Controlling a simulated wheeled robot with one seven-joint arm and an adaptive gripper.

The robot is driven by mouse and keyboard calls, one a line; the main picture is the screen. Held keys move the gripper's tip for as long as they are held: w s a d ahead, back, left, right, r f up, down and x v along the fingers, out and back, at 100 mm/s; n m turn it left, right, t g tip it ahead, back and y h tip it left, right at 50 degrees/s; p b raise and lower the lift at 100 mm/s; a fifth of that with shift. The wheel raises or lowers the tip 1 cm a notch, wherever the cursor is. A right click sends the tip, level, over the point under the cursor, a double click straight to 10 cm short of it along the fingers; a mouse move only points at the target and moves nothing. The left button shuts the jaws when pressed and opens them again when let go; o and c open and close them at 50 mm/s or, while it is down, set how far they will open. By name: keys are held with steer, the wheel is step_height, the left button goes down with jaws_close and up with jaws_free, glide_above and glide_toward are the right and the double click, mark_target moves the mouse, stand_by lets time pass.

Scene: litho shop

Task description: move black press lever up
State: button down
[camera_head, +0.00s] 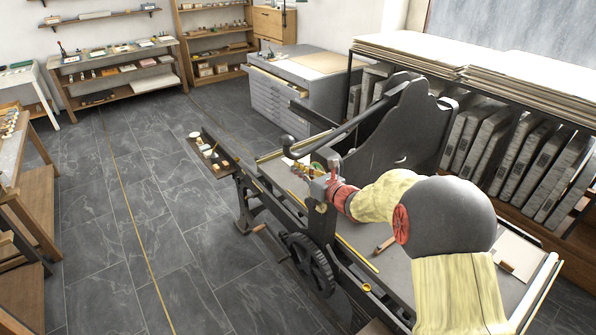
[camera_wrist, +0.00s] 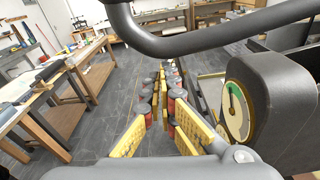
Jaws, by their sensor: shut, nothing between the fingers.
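The black press lever (camera_head: 345,122) is a long dark bar that slopes from the tall press frame (camera_head: 400,135) down to the left and ends in a rounded, bent tip. In the wrist view, a thick, curved dark bar (camera_wrist: 200,42), which appears to be this lever, crosses the top of the picture. My gripper (camera_head: 297,167) is just below the lever's lower end in the head view. In the wrist view its yellow-padded fingers (camera_wrist: 168,72) come together below the bar. It is shut and empty. I cannot tell whether it touches the lever.
The press bed (camera_head: 375,235) extends below and beside my arm, with a spoked wheel (camera_head: 310,262) on its near side. A dark rounded block with a cream disc (camera_wrist: 238,110) is close at right in the wrist view. The floor at left is open.

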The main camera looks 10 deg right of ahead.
step_height(320, 180, up, 38)
steer(key=w+d+m+p, duration=0.1)
steer(key=d+m+p, duration=0.25)
steer(key=p, duration=2.05)
steer(key=w+d+r+m+p, duration=0.1)
steer(key=w+d+r, duration=0.3)
steer(key=d+r, duration=0.7)
steer(key=w+d+r+m+y+p, duration=0.1)
steer(key=w+d+r+p, duration=0.3)
steer(key=d+r, duration=0.7)
steer(key=shift+w+d+r+m, duration=0.15)
steer(key=shift+w+r+m, duration=0.6)
steer(key=shift+r, duration=2.25)
steer(key=shift+r, duration=0.1)
